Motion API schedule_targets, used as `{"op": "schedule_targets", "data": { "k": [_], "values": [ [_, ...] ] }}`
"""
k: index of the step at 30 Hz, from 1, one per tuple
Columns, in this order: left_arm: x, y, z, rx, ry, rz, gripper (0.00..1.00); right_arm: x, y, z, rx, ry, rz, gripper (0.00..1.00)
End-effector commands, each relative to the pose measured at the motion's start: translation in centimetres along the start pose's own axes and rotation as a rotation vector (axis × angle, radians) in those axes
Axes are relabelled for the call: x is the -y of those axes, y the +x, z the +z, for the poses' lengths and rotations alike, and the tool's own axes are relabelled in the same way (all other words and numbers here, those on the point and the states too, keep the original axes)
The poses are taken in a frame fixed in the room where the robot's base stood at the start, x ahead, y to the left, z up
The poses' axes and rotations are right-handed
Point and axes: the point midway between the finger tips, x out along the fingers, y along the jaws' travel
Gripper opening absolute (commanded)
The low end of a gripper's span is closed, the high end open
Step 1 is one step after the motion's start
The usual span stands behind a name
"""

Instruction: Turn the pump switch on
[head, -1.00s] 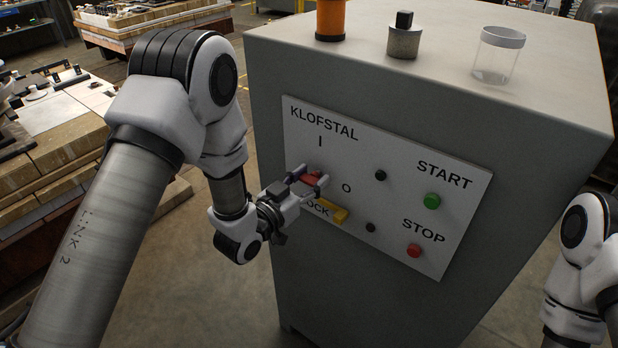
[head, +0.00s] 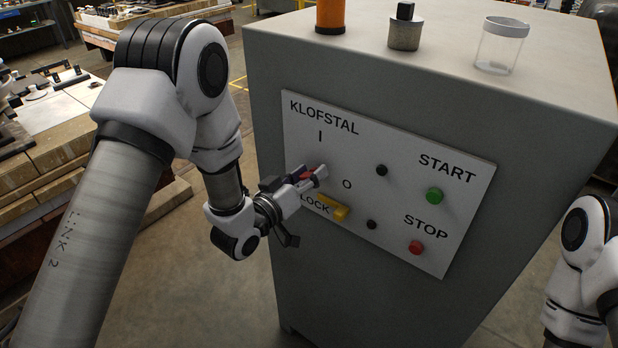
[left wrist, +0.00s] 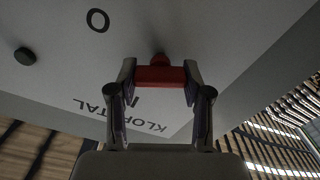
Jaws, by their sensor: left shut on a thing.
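The red switch handle (head: 306,176) sits on the white KLOFSTAL panel (head: 434,206), below the I mark and to the left of the O mark. My left gripper (head: 313,175) is at the panel, shut on this handle and partly hiding it in the head view. In the left wrist view the red handle (left wrist: 160,77) lies crosswise between the two fingertips of my left gripper (left wrist: 160,84), with its round stem at the panel behind. The I mark shows there just below the handle. My right gripper is out of view.
A yellow LOCK piece (head: 333,208) lies just below the gripper. The green START button (head: 434,195), red STOP button (head: 416,247) and two black knobs are to the right. A clear jar (head: 500,48) and an orange cylinder (head: 331,14) stand on the cabinet top.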

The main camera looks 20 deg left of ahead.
Motion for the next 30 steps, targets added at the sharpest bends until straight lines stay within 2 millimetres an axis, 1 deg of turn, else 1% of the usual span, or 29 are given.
{"op": "schedule_targets", "data": {
  "k": [1, 12, 30],
  "values": [
    [0.1, 0.0, 0.0, -0.004, -0.042, 0.001, 0.14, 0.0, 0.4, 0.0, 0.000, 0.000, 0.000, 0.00],
    [0.3, 0.0, 0.0, -0.004, -0.394, 0.001, 0.14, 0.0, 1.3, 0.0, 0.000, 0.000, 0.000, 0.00],
    [0.5, 0.0, 0.1, -0.003, -0.938, 0.001, 0.14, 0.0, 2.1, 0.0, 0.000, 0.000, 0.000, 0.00]
  ]
}}
